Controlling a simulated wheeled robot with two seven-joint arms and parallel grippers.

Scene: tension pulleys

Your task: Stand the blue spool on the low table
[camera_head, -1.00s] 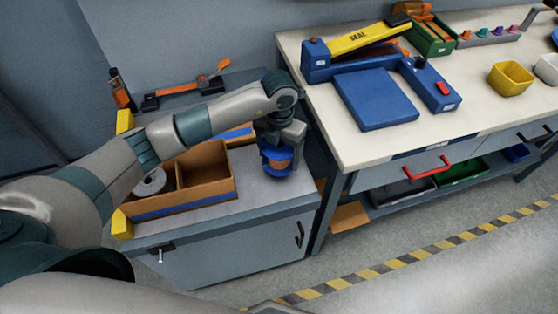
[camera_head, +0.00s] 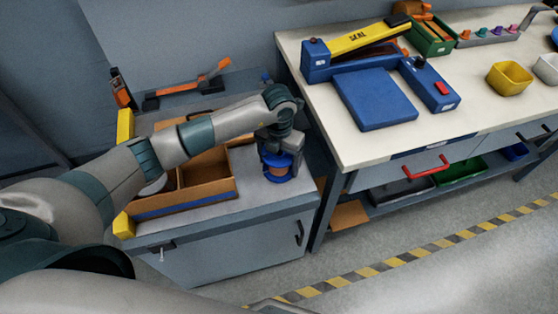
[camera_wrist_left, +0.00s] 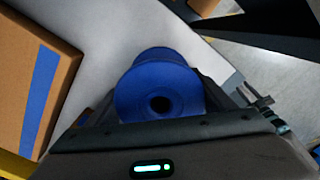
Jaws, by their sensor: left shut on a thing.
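The blue spool (camera_head: 279,170) has blue flanges and a copper-brown winding. It is upright at the right part of the low table (camera_head: 265,199), to the right of the cardboard box. In the head view its lower flange looks at or very near the table top; I cannot tell whether it touches. My left gripper (camera_head: 281,150) is shut on the spool from above. In the left wrist view the spool (camera_wrist_left: 159,88) shows its round blue flange and centre hole between the fingers. My right gripper is in neither view.
A divided cardboard box (camera_head: 205,190) stands left of the spool, with a pale roll (camera_head: 153,187) in it. Yellow corner blocks (camera_head: 122,224) edge the low table. The higher workbench (camera_head: 440,120), with a blue sealer (camera_head: 375,98), stands close on the right.

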